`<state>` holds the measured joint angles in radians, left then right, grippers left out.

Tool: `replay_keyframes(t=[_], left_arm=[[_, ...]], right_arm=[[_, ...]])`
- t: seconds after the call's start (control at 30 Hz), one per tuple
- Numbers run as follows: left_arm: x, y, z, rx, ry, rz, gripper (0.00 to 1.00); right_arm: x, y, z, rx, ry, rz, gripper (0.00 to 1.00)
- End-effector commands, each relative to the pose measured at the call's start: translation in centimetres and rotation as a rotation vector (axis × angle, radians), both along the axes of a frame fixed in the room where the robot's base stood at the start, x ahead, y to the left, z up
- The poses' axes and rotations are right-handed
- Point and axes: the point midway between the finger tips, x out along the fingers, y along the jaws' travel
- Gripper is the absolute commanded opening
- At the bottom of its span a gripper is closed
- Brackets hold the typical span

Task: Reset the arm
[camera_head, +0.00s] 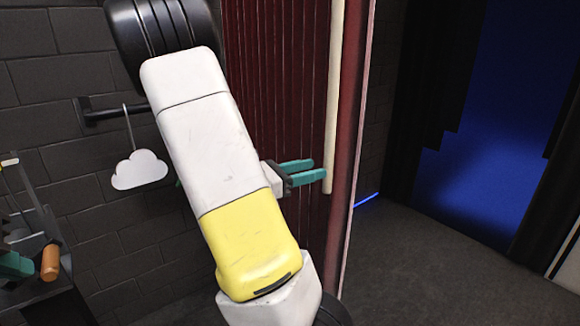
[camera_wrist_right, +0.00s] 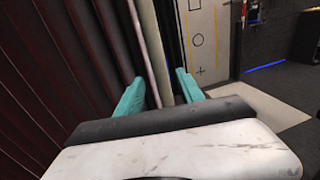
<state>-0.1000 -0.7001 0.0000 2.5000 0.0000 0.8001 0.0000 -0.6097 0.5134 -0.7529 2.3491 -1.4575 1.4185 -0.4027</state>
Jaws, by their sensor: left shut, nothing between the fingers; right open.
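A large arm link of mine (camera_head: 207,140), white with a yellow end section (camera_head: 248,243), fills the middle of the head view. My right gripper (camera_head: 312,172) shows just past its right side. Its teal fingers point right toward a cream pole (camera_head: 334,95) at the edge of a red ribbed panel (camera_head: 275,60). In the right wrist view my right gripper (camera_wrist_right: 160,98) is open, its fingers apart with nothing held; poles show beyond the gap. I cannot make out my left gripper clearly. A teal sliver shows left of the arm link, too small to identify.
A white cloud-shaped tag (camera_head: 139,170) hangs from a black wall bar (camera_head: 98,114). Lower left are dark racks with an orange cylinder (camera_head: 50,262) and a teal piece (camera_head: 15,266). Open dark floor (camera_head: 425,265) lies right. A marked pale panel (camera_wrist_right: 205,40) stands beyond the poles.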

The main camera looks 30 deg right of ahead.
Motion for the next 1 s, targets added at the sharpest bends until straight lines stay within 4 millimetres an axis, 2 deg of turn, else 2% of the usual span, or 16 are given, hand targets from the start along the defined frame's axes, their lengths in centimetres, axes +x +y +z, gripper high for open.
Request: replay_keyframes(t=[0.1, 0.2, 0.77, 0.87, 1.0], left_arm=[[0.0, 0.0, 0.0, 0.000, 0.000, 0.000, 0.00], [0.0, 0.0, 0.0, 0.000, 0.000, 0.000, 0.00], [0.0, 0.0, 0.0, 0.000, 0.000, 0.000, 0.00], [0.0, 0.0, 0.0, 0.000, 0.000, 0.000, 0.00], [0.0, 0.0, 0.0, 0.000, 0.000, 0.000, 0.00]], right_arm=[[0.2, 1.4, 0.0, 0.000, 0.000, 0.001, 0.45], [0.3, 2.0, 0.0, -0.001, 0.001, 0.001, 0.45], [0.1, 2.1, -0.1, 0.009, -0.006, -0.006, 0.45], [-1.0, 2.0, -0.9, 0.074, -0.048, -0.040, 0.45], [-3.9, 2.8, -3.6, 0.283, -0.194, -0.150, 0.45]])
